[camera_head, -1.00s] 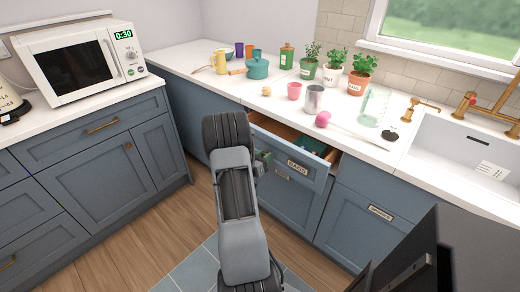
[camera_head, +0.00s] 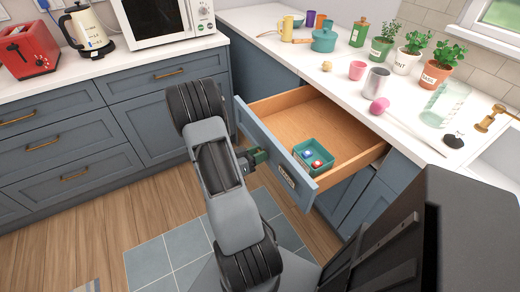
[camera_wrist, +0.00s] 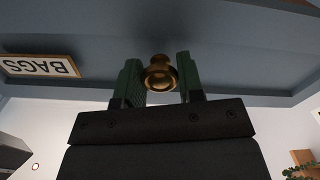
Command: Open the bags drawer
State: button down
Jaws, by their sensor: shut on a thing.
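The bags drawer (camera_head: 268,150) is pulled well out from the counter, and its wooden inside shows. A green box (camera_head: 314,156) with a blue and a red item in it sits near the drawer's front. In the wrist view the label (camera_wrist: 40,66) reads BAGS, upside down, beside a brass knob (camera_wrist: 159,73). My gripper (camera_wrist: 158,82) has its green fingers on either side of the knob and is shut on it. In the head view my gripper (camera_head: 252,158) is at the left part of the drawer front, and the knob is hidden there.
The counter (camera_head: 262,22) above holds a teal pot (camera_head: 324,40), a pink cup (camera_head: 357,70), a metal can (camera_head: 376,81), a pink ball (camera_head: 379,106) and potted herbs. Blue cabinets (camera_head: 150,120) stand to the left.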

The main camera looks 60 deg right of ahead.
jog(key=shift+w+a, duration=0.3)
jog(key=shift+a, duration=0.25)
jog(key=c, duration=0.7)
grip_release()
jog(key=shift+c, duration=0.2)
jog(key=shift+w, duration=0.1)
jog(key=v, duration=1.3)
jog(key=shift+w+a, duration=0.25)
jog(key=shift+a, duration=0.05)
